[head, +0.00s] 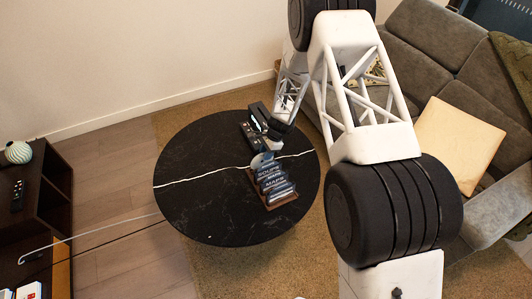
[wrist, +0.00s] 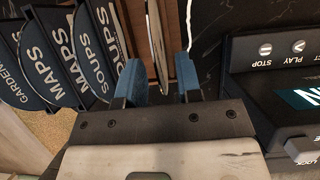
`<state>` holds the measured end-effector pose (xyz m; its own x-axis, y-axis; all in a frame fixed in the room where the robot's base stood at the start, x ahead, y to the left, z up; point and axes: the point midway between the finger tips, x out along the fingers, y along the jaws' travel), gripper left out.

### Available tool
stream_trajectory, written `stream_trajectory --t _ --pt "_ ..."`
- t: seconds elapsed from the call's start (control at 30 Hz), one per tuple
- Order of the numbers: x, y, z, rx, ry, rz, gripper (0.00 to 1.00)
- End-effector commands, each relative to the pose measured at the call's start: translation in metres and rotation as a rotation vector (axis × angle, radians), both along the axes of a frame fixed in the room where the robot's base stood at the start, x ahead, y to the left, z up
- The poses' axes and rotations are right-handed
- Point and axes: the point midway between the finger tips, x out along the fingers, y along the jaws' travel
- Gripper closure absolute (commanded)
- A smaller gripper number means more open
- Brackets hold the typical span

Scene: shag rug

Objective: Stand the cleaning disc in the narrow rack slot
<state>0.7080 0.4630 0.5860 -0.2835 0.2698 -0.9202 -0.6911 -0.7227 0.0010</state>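The cleaning disc (wrist: 155,42) shows nearly edge-on in the wrist view, thin and pale, upright beside the brown wooden rack (wrist: 135,22). My gripper (wrist: 165,75) has its two blue fingers apart, one on each side of the disc's near edge, with a visible gap on both sides. In the head view my gripper (head: 269,146) is low over the far end of the rack (head: 289,208), and the disc (head: 259,160) shows as a pale patch below it. Whether the disc's lower edge sits in a slot is hidden.
Several dark labelled dividers, among them SOUPS (wrist: 90,62) and MAPS (wrist: 62,32), stand in the rack close by. A black device with buttons (wrist: 290,85) is at the right. The round black table (head: 195,205) is clear at its left and front.

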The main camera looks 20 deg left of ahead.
Motion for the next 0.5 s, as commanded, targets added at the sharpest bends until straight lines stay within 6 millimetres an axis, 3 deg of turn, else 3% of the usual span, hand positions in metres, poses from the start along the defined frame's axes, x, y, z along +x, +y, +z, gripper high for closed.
stream_trajectory --t 0.5 --pt "0.004 -0.003 0.011 0.001 0.0 0.0 0.68"
